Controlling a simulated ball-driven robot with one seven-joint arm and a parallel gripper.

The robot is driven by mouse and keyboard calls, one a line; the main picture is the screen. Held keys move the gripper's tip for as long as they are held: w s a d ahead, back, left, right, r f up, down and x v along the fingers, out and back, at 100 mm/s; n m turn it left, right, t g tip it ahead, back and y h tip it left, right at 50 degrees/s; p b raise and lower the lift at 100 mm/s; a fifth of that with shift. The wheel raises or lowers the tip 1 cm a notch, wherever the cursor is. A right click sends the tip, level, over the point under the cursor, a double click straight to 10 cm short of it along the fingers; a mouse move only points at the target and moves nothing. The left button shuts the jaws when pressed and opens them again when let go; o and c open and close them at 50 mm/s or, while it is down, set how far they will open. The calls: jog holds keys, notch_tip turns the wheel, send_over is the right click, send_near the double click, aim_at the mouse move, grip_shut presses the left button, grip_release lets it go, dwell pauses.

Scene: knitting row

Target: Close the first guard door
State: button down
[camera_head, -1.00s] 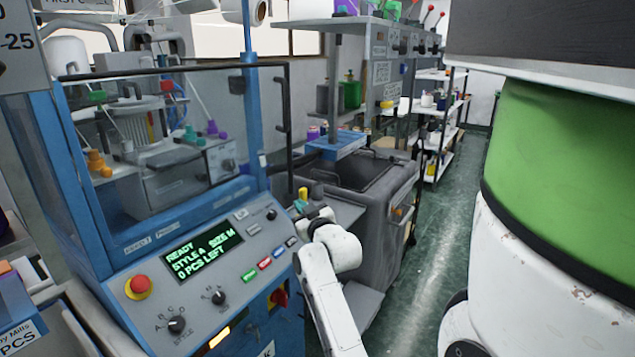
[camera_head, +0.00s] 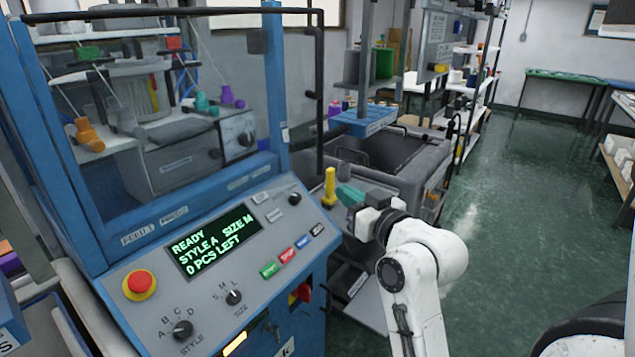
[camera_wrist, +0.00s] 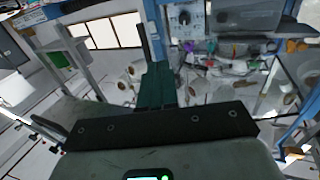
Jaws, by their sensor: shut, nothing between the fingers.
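The guard door (camera_head: 250,75) is a clear panel with a thin black frame on the blue machine (camera_head: 107,230) at left in the head view. Its black upright edge with a handle (camera_head: 318,95) stands to the right of the machine's blue right post, apart from it in the picture; the door looks open. My gripper (camera_head: 346,195) is below and to the right of this edge, beside the control panel's right corner. In the wrist view my dark green fingers (camera_wrist: 157,72) are together and empty. A dark upright bar (camera_wrist: 145,42) shows beyond their tips; I cannot tell whether they touch.
The sloped control panel (camera_head: 222,255) has a red stop button (camera_head: 139,282) and a lit display (camera_head: 212,240). A yellow upright piece (camera_head: 330,187) stands close to my gripper. A grey bin (camera_head: 390,155) is behind my arm. Green floor (camera_head: 500,190) is open at right.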

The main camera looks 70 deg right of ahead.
aim_at(309, 167)
jog(key=p+x, duration=0.2)
jog(key=x, duration=1)
